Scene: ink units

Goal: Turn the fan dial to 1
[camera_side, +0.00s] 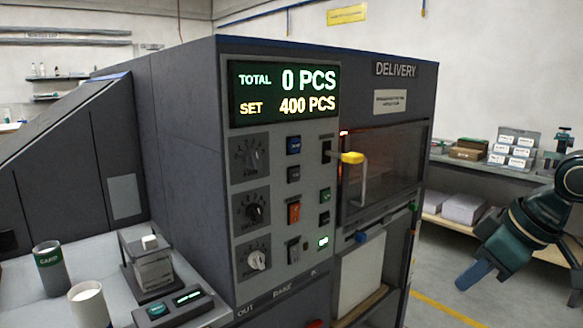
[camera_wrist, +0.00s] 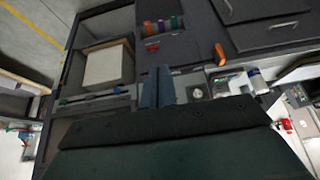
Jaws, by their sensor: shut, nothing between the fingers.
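Three round dials sit in a column on the grey control panel of the machine in the side view: a dark top dial (camera_side: 250,155), a black middle dial (camera_side: 254,211) and a pale-knobbed bottom dial (camera_side: 257,259). Their labels are too small to read, so I cannot tell which is the fan dial or its setting. My gripper (camera_side: 475,275) is at the right, well apart from the panel, pointing down and left. In the wrist view my gripper (camera_wrist: 157,86) has its blue fingers together, with nothing between them.
A yellow-ended handle (camera_side: 352,158) juts out beside the panel, near a dark window (camera_side: 385,170). A rocker switch (camera_side: 294,212) and several buttons stand right of the dials. Cups (camera_side: 90,305) and a small box device (camera_side: 152,265) stand at left. Open space lies between machine and gripper.

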